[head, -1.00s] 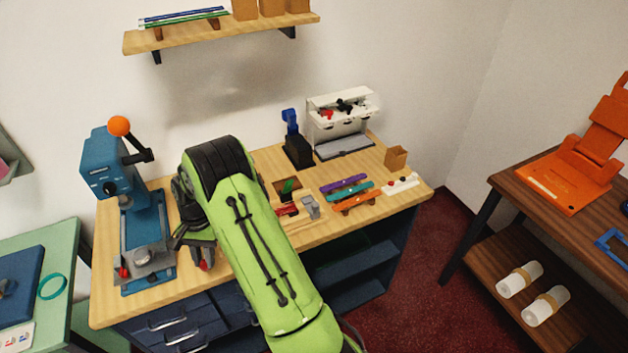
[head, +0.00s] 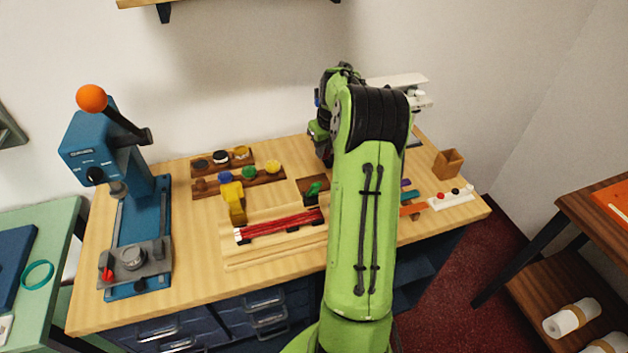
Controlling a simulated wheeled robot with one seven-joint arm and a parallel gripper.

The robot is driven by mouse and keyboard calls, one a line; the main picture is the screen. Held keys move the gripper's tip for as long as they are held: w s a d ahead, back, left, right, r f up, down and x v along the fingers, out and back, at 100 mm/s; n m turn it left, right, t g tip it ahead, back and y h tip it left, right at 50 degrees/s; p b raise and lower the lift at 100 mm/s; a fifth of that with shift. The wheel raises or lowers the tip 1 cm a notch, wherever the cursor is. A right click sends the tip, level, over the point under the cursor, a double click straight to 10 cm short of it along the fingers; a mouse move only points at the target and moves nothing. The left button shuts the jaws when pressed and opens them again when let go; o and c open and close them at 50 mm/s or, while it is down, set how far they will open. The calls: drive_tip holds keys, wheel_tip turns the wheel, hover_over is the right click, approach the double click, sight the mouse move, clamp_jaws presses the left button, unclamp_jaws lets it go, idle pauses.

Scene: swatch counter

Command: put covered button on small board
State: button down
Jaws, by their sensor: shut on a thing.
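A small white board (head: 464,197) lies at the right end of the counter, with a red, a black and a white button-like piece on it. My green arm reaches over the counter to the left of this board, and its black wrist end is toward the wall. My gripper is hidden behind my own arm, so whatever it holds cannot be seen. I cannot pick out the covered button in this view.
A blue press (head: 125,200) with an orange ball handle stands at left. Dark wooden racks (head: 211,186) hold coloured round pieces. A yellow tool (head: 234,203) stands near red strips (head: 280,224). A brown box (head: 448,163) is behind the white board.

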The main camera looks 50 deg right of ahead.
sight(323, 181)
wheel_tip(323, 181, down, 10)
drive_tip(key=shift+s+a+r+b, duration=0.15)
drive_tip(key=shift+r+b, duration=0.1)
drive_tip(key=shift+b, duration=0.5)
drive_tip(key=shift+f, duration=0.15)
drive_tip(key=c, duration=1)
unclamp_jaws()
drive_tip(key=shift+o, duration=0.2)
